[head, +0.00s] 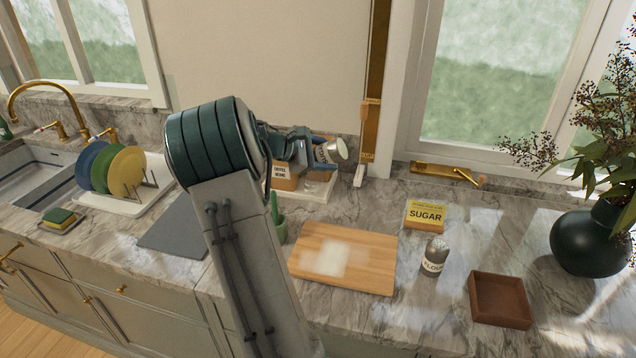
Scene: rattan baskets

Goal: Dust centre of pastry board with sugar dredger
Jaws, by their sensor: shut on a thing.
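The wooden pastry board (370,272) lies flat on the marble counter. A pale powdery patch (325,256) covers part of it, left of its middle. My gripper (312,149), partly hidden by my arm, is above and behind the board, near the wall. It is shut on a light dredger (328,153) with a silvery top, tilted over to the right. The dredger's label is partly hidden and too small to read surely. Another dredger (434,256), labelled FLOUR, stands upright just right of the board.
A yellow SUGAR block (425,214) and an empty brown tray (500,299) are right of the board. A dark vase (588,243) stands far right. Behind my arm are a labelled box (284,178) and a white tray (318,190). A grey mat (170,236) and plate rack are left.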

